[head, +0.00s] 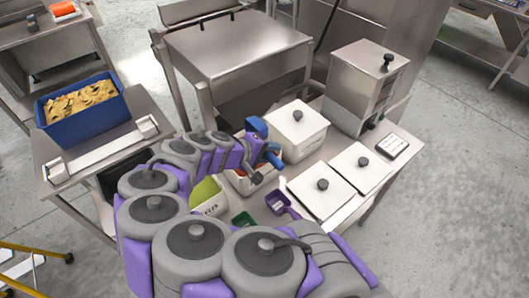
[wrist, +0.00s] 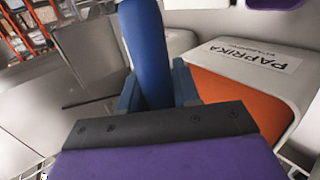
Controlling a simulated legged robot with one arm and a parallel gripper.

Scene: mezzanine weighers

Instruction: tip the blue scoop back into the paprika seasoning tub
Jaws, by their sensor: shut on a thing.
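My gripper (head: 264,154) is shut on the blue scoop (head: 256,127) above the table. The wrist view shows the scoop's blue handle (wrist: 146,52) standing up between the jaws; the bowl is not clear there. The paprika tub (wrist: 293,92) is white, with a PAPRIKA label and orange-red seasoning inside. It lies at the right in the wrist view, beside the jaws. In the head view the open paprika tub (head: 236,187) sits under my gripper, partly hidden by my arm. I cannot tell whether the scoop holds seasoning.
An open tub with green contents (head: 208,197) stands left of the paprika tub. A green scoop (head: 243,219) and a purple scoop (head: 279,203) lie in front. Lidded tubs (head: 298,131) and a steel dispenser (head: 362,88) stand behind and right. A blue crate (head: 82,125) sits left.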

